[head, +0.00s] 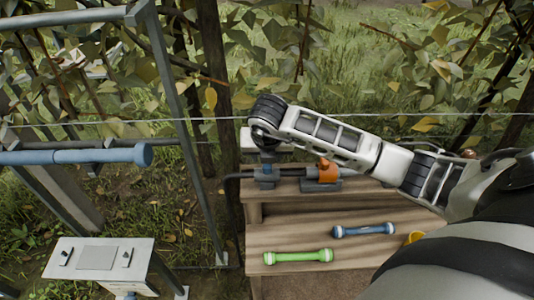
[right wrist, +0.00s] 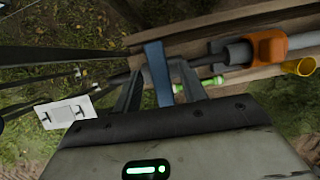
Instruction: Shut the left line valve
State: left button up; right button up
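The left line valve has a blue handle (right wrist: 158,73), and its blue body (head: 266,178) sits on the dark pipe above the wooden bench in the head view. In the right wrist view the handle slants across the pipe's line. My right gripper (right wrist: 160,82) is open, with one dark finger on each side of the handle and small gaps visible. In the head view my right arm reaches in from the right and its wrist hides most of the gripper and handle. An orange-handled valve (head: 327,171) stands to the right on the same line. My left gripper is not in view.
The bench (head: 290,236) carries a green dumbbell-shaped piece (head: 297,256), a blue one (head: 364,230) and a yellow cup (head: 414,238). A metal frame (head: 177,110) with a blue bar (head: 75,156) and a white panel (head: 98,259) stand left. A wire (head: 190,120) and foliage lie behind.

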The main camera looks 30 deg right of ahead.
jog(key=p+v, duration=0.1)
jog(key=v, duration=1.5)
jog(key=shift+w, duration=0.15)
